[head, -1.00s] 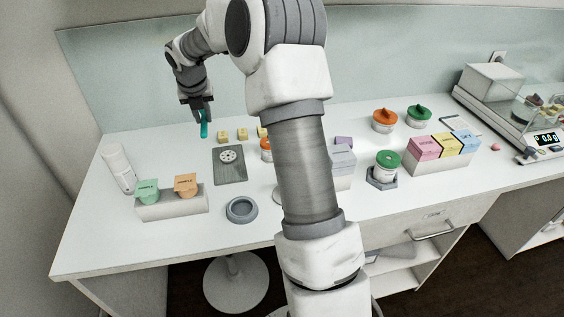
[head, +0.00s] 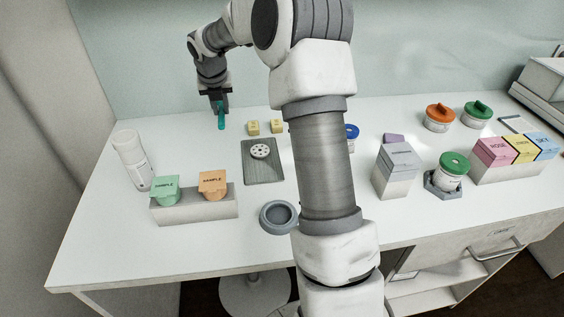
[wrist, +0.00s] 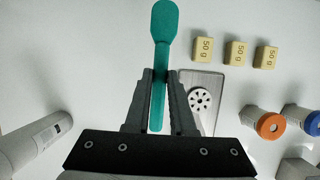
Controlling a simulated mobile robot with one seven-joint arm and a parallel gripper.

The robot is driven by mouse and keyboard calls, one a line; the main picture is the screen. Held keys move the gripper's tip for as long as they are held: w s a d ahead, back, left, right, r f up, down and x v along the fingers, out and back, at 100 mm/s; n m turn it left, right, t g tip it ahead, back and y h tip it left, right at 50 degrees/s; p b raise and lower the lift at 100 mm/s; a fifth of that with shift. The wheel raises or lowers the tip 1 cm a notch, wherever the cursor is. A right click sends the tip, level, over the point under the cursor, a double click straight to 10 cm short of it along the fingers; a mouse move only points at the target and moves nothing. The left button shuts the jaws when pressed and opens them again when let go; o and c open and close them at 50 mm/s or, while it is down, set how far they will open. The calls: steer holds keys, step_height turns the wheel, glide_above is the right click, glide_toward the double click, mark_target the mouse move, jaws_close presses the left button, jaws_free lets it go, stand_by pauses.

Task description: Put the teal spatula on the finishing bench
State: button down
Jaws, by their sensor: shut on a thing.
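The teal spatula (head: 221,119) hangs from my gripper (head: 218,106) over the far left part of the white bench (head: 100,235). In the wrist view my gripper (wrist: 159,78) is shut on the spatula (wrist: 165,22), its handle between the fingers and its broad rounded end pointing away from the palm. I cannot tell whether the lower end touches the bench. No label shows whether this is the finishing bench.
Yellow 50 g blocks (wrist: 236,52) and a grey plate with a holed disc (head: 262,168) stand nearby. A white bottle (head: 131,160) and a sample holder (head: 195,207) are at front left. Lidded jars (head: 439,118) are further right. Bench around the spatula is clear.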

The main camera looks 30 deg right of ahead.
steer(key=b, duration=0.3)
glide_above(202, 167)
steer(key=s, duration=0.1)
steer(key=f, duration=0.7)
steer(key=shift+s+a, duration=0.15)
steer(key=shift+a, duration=0.05)
steer(key=shift+f+b, duration=0.5)
steer(key=shift+f, duration=1.45)
steer(key=shift+f, duration=0.15)
steer(key=c, duration=0.8)
jaws_free()
steer(key=shift+o, duration=0.2)
